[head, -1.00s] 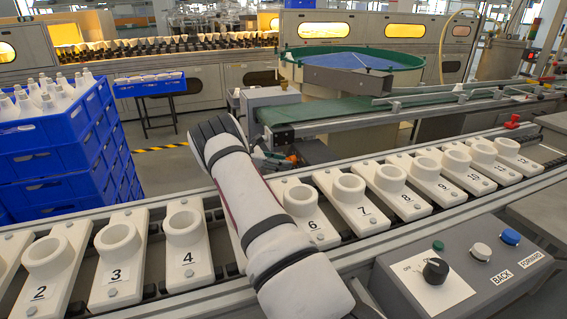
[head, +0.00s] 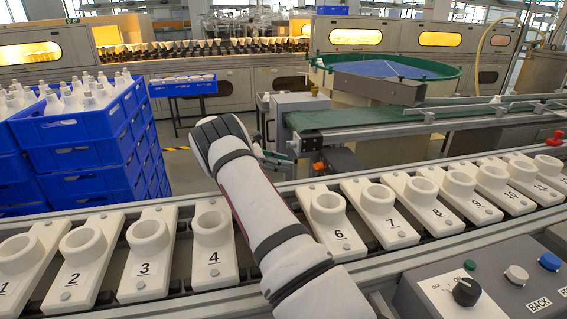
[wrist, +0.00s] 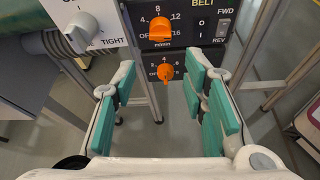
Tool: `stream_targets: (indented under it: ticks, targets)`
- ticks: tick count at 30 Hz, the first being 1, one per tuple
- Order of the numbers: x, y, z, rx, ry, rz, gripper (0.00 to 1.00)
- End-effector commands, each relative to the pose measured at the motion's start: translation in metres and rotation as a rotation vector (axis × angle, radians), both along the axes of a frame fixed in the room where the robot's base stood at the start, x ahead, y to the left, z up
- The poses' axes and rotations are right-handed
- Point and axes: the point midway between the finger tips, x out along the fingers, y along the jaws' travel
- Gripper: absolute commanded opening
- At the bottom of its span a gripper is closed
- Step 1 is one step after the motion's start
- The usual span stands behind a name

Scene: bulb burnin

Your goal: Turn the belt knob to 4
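In the wrist view a dark panel marked BELT (wrist: 203,4) carries an upper orange knob (wrist: 162,27) with a scale of 4, 8, 12, 16 and OFF, and m/min below it. Its exact pointing is hard to read. A lower orange knob (wrist: 165,72) sits on a separate dark plate with its own small scale, 4 at its top. My gripper (wrist: 161,72) is open and empty, with teal pads left and right of the lower knob in the picture. I see no contact with either knob. In the head view my arm hides most of the gripper.
A grey knob (wrist: 82,30) marked TIGHT is at the upper left of the wrist view, a FWD/REV switch (wrist: 222,20) at the right. In the head view numbered white holders (head: 212,245) line the near conveyor; blue crates (head: 90,160) stand left. A green belt (head: 390,115) lies beyond.

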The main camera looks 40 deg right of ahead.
Motion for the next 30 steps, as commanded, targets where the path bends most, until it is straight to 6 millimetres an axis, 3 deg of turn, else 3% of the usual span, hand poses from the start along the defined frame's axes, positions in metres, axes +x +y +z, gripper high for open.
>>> stream_targets:
  ticks: [4,8,12,16,19,23,27,30]
  targets:
    - [0.004,0.005,-0.016,0.047,-0.058,0.002,0.49]
    - [0.022,0.029,-0.064,0.194,-0.269,-0.014,0.49]
    - [0.063,0.078,-0.119,0.399,-0.641,-0.105,0.49]
    - [0.109,0.121,-0.141,0.543,-1.017,-0.259,0.49]
    - [0.144,0.143,-0.14,0.612,-1.313,-0.416,0.49]
    - [0.181,0.149,-0.121,0.633,-1.701,-0.655,0.49]
    - [0.197,0.129,-0.089,0.555,-2.111,-0.934,0.49]
    - [0.187,0.102,-0.066,0.421,-2.396,-1.129,0.49]
